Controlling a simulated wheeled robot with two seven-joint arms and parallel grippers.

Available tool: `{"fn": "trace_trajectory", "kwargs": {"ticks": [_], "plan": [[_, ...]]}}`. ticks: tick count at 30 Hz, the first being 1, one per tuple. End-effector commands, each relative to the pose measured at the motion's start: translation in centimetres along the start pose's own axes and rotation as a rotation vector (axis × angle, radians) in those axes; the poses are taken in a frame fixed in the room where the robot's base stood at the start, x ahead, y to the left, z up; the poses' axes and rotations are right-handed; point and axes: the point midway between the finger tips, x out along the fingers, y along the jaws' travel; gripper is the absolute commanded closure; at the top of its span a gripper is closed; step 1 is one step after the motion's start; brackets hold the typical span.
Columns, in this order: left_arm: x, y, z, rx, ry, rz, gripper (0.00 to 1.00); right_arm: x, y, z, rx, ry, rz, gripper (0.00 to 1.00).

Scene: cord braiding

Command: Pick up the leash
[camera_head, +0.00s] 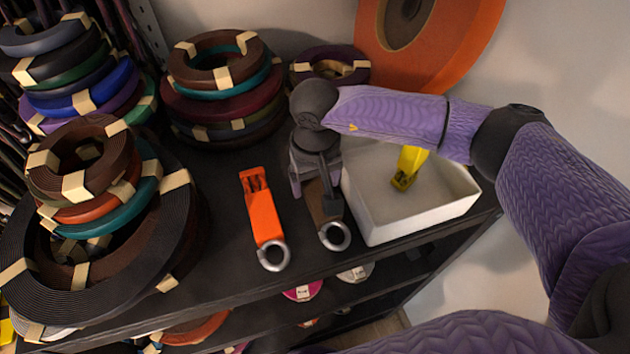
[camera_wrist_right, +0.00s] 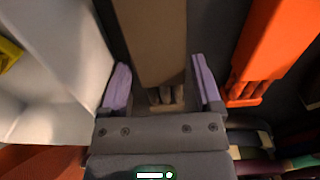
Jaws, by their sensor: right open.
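A brown, flat-sided piece with a metal ring at its near end (camera_head: 334,236) lies on the dark shelf top; it may be the leash, but I cannot tell for sure. An orange piece of similar form (camera_head: 262,213) lies to its left, also with a ring. My right gripper (camera_head: 322,195) is over the brown piece and hides part of it. In the right wrist view the gripper's purple fingers (camera_wrist_right: 161,75) are open, one on each side of the brown piece (camera_wrist_right: 152,35), with gaps visible. The orange piece (camera_wrist_right: 272,45) is outside them. My left gripper is not in view.
A white open box (camera_head: 405,226) with a yellow tool (camera_head: 408,167) stands close on the right. Stacks of coiled cords (camera_head: 222,92) stand at the back and on the left (camera_head: 85,185). A large orange disc (camera_head: 470,35) stands behind. The shelf's front edge is close.

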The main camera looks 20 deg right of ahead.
Motion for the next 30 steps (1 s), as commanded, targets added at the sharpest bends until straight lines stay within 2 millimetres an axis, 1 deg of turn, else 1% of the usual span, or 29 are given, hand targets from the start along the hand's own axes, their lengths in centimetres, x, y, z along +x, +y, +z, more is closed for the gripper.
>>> {"fn": "trace_trajectory", "kwargs": {"ticks": [2, 7, 8, 9, 11, 12, 17, 18, 19, 26, 28, 29, 30], "plan": [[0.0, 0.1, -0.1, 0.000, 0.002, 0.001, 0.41, 0.5, 0.0, 0.0, 0.000, 0.001, -0.001, 0.18], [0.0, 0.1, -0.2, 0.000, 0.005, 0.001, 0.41, 0.6, 0.0, 0.0, 0.000, 0.001, -0.001, 0.18], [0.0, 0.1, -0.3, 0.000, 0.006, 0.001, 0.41, 0.6, 0.0, 0.0, 0.000, 0.001, -0.001, 0.22], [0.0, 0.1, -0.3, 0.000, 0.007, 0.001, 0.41, 0.6, 0.0, 0.0, 0.000, 0.001, -0.001, 0.31], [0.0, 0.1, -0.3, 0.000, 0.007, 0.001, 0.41, 0.6, 0.0, 0.0, 0.000, 0.001, -0.001, 0.43], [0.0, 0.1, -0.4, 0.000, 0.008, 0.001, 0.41, 0.5, 0.0, 0.0, 0.000, 0.001, -0.002, 0.52], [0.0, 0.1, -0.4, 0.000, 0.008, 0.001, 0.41, 0.5, 0.0, 0.0, 0.000, 0.001, -0.002, 0.86], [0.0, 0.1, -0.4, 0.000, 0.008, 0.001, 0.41, 0.5, 0.0, 0.0, 0.000, 0.001, -0.002, 0.94], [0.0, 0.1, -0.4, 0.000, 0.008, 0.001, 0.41, 0.5, 0.0, 0.0, 0.000, 0.001, -0.002, 1.00], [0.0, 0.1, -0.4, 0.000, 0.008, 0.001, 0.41, 0.4, 0.0, -0.1, 0.000, 0.002, -0.002, 1.00], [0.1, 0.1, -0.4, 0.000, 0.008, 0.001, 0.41, -0.3, 0.0, -0.1, 0.000, 0.004, -0.002, 1.00], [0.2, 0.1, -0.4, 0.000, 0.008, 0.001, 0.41, -0.9, 0.0, -0.1, 0.000, 0.005, -0.002, 1.00], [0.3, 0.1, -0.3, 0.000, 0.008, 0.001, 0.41, -1.9, 0.0, -0.1, 0.000, 0.006, -0.002, 1.00]]}}
